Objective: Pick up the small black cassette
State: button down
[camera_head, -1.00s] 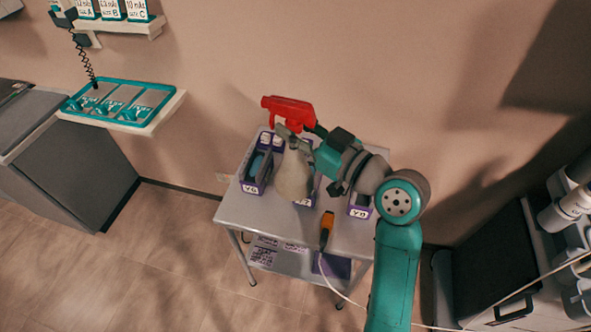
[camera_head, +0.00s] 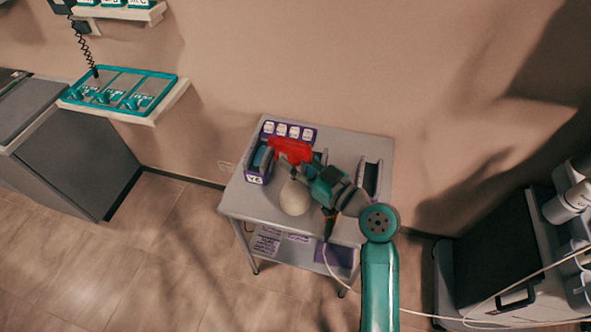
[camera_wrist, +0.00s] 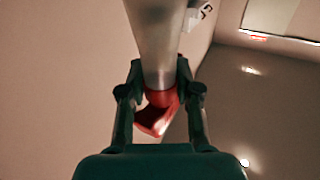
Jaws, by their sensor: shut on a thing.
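My gripper (camera_head: 305,172) is shut on a spray bottle with a red spray head (camera_head: 291,150) and a pale rounded body (camera_head: 294,198), over the cart top. In the wrist view my gripper (camera_wrist: 159,84) has its fingers on either side of the bottle's neck, with the red head (camera_wrist: 157,114) and pale body (camera_wrist: 153,38) showing. I cannot single out the small black cassette. Dark upright slabs stand in the right holder (camera_head: 370,179), right of my gripper. A left holder (camera_head: 255,179) holds grey and teal pieces. The bottle and arm hide the middle.
The grey cart (camera_head: 238,203) stands against the wall, with a purple-backed row of white labels (camera_head: 288,131) at its back. A cable (camera_head: 345,292) runs near its front. A teal tray (camera_head: 122,91) sits on a wall shelf at left; a dark machine (camera_head: 492,240) stands at right.

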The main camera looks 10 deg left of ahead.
jog(key=shift+f, duration=2.1)
jog(key=c, duration=0.8)
grip_release()
jog(key=shift+d+r, duration=0.1)
jog(key=shift+r, duration=0.05)
jog(key=shift+v, duration=5.95)
